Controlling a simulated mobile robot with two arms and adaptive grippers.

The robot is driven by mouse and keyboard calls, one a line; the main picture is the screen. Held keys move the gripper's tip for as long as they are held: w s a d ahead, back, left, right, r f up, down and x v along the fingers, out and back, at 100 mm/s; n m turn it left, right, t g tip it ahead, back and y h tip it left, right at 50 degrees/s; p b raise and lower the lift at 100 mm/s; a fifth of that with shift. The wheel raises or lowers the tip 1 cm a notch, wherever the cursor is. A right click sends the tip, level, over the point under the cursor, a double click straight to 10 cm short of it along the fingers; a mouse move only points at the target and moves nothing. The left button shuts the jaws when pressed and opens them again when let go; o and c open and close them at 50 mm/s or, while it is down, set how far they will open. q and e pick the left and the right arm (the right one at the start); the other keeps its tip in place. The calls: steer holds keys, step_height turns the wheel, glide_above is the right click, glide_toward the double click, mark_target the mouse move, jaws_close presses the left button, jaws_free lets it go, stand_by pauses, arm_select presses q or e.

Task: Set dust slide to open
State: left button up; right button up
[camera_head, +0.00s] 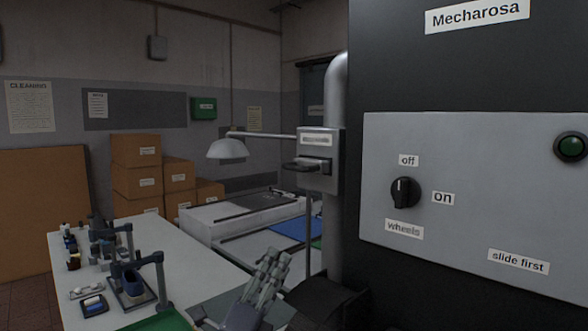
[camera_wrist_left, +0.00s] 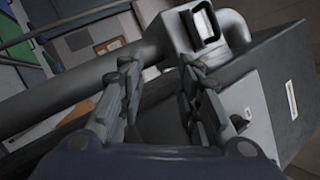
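The dust slide (camera_head: 308,165) is a dark flat tab sticking out of a grey box (camera_head: 325,150) on the metal duct pipe, left of the dark machine. A small label sits on the box above the tab. In the left wrist view, the box (camera_wrist_left: 228,45) shows at the top, with a dark-framed handle or slot (camera_wrist_left: 206,24). My left gripper (camera_head: 272,256) is below and left of the slide, fingers pointing up, apart from it. In the left wrist view, its fingers (camera_wrist_left: 162,82) stand apart with nothing between them. My right gripper is not in view.
A lamp (camera_head: 228,149) reaches out left of the box. A white workbench (camera_head: 70,250) with shoe tools stands at the left.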

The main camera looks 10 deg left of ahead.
mark_target(292, 168)
arm_select(q)
steer(key=s+d+r+m+g+h, duration=0.1)
steer(key=d+r+m+g+h, duration=0.5)
steer(key=m, duration=0.9)
steer(key=s+d+r+m+g+h, duration=0.1)
steer(key=d+r+m+g+h, duration=0.2)
steer(key=r+m+g+h, duration=0.8)
steer(key=w+a+r+m+t+y, duration=0.2)
steer(key=a+m+t+y, duration=0.25)
steer(key=a+y, duration=0.2)
steer(key=w+a+r+m+t+y, duration=0.2)
steer(key=a+m+t+y, duration=0.1)
steer(key=a+m+y, duration=0.4)
steer(key=shift+n+g+y, duration=0.25)
steer(key=shift+n+y, duration=0.3)
steer(key=shift+n, duration=0.4)
steer(key=p+x, duration=0.4)
steer(key=x, duration=0.5)
steer(key=shift+d+p, duration=0.3)
steer(key=shift+x, duration=0.85)
steer(key=shift+f, duration=0.2)
steer(key=shift+c, duration=0.2)
steer(key=shift+a, duration=0.1)
jaws_close()
